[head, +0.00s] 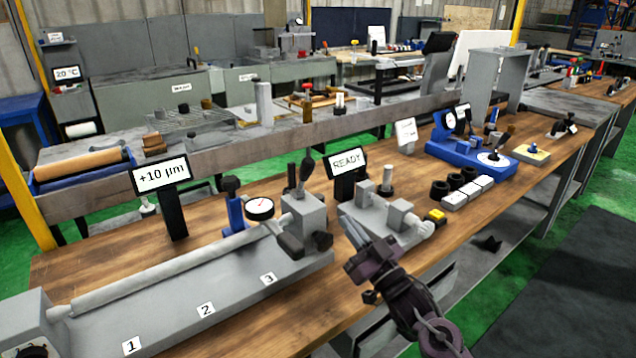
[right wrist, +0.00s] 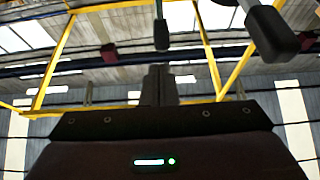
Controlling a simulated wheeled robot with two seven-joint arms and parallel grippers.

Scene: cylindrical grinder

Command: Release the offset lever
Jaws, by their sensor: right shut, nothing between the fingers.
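A grey grinder bed (head: 240,285) with labels 1, 2 and 3 carries a long grey cylinder (head: 165,270). At its right end a grey block (head: 308,213) has an upright dark lever (head: 306,172) and a low dark handle (head: 290,243). I cannot tell which one is the offset lever. My right gripper (head: 354,232) is shut and empty, right of the block and apart from both. In the right wrist view its fingers (right wrist: 159,85) are together, and a dark-ended lever (right wrist: 272,36) hangs at upper right. My left gripper is out of view.
A "+10 µm" display (head: 160,176) and a "READY" display (head: 348,162) stand behind the bed. A round dial gauge (head: 260,208) sits over the cylinder. The wooden bench front is clear.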

